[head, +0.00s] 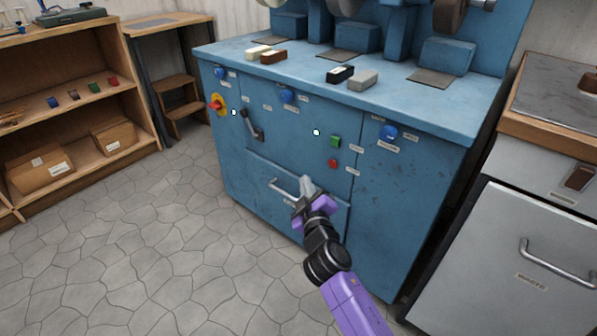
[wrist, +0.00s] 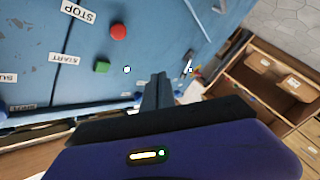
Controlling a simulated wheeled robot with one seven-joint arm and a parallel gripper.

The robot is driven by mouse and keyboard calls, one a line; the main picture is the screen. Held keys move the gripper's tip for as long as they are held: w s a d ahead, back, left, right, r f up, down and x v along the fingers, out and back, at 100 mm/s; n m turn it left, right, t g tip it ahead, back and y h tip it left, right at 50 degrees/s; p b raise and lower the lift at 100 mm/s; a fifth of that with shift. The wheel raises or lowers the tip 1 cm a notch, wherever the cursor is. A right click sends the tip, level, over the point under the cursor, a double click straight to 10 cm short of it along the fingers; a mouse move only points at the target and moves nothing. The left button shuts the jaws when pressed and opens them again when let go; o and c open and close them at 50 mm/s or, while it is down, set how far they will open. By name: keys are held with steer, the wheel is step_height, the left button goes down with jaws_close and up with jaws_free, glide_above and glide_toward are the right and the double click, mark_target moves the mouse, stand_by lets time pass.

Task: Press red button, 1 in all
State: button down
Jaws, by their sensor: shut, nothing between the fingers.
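In the wrist view the red button (wrist: 118,32) is round, beside a STOP label, and the green button (wrist: 102,67) is by a START label. My gripper (head: 306,186) is shut and empty in front of the cabinet's lower drawer, lower and to the left of the red button in the head view. In the wrist view my gripper's fingertips (wrist: 158,80) show apart from the red button.
A drawer handle (head: 284,190) and a lever (head: 252,125) stick out from the cabinet front. A red and yellow rotary switch (head: 217,104) is at its left. A grey cabinet (head: 500,260) stands at right, a wooden shelf (head: 75,140) at left. The tiled floor at left is clear.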

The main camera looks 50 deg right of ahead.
mark_target(333, 163)
steer(key=shift+s+f+g, duration=0.15)
steer(key=shift+f+g, duration=0.25)
steer(key=shift+f, duration=0.35)
steer(key=shift+d, duration=0.15)
steer(key=d+p, duration=0.4)
steer(key=d, duration=0.4)
steer(key=shift+s+d, duration=0.25)
steer(key=shift+d, duration=0.1)
steer(key=shift+d, duration=0.1)
stand_by(1.4)
steer(key=shift+d, duration=0.3)
